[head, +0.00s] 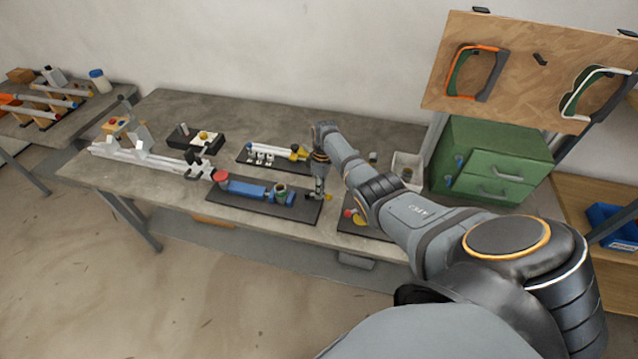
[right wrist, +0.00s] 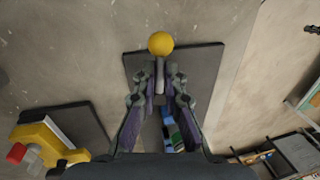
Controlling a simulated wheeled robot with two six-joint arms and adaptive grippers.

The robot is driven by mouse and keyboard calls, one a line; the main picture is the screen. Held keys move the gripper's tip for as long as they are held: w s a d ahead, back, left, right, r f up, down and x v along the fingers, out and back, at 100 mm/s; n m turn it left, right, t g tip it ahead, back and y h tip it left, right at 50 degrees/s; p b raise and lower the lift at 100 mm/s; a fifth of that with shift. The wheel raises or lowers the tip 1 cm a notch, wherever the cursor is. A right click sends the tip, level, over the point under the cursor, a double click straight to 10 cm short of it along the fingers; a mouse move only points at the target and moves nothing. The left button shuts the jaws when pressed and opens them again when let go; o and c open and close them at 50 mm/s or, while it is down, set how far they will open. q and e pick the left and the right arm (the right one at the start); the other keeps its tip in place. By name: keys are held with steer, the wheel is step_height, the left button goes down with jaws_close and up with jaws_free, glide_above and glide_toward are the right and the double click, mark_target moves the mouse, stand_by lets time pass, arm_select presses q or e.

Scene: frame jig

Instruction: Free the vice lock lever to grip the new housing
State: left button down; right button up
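The blue vice (head: 250,191) lies on a dark base plate (head: 285,209) near the bench's front edge, with a red end at its left. A green housing (head: 281,191) sits at the vice's right part. The lock lever shows in the right wrist view as a grey shaft (right wrist: 159,76) with a yellow ball end (right wrist: 160,43). My right gripper (right wrist: 158,70) has its fingers close together on both sides of the shaft, just below the ball, and looks shut on it. In the head view my right gripper (head: 320,188) points down at the vice's right end. My left gripper is not in view.
A second dark plate with a yellow part (head: 355,216) lies right of the vice, partly behind my right arm. Behind stand a plate with small fittings (head: 265,153) and a white bin (head: 407,160). A green drawer cabinet (head: 490,165) stands at the right.

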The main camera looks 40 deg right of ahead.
steer(key=o, duration=0.5)
steer(key=shift+c, duration=0.2)
steer(key=shift+r, duration=0.2)
step_height(320, 180, up, 12)
steer(key=w+d, duration=0.1)
steer(key=d, duration=0.1)
steer(key=shift+w+f, duration=0.2)
steer(key=shift+f, duration=0.05)
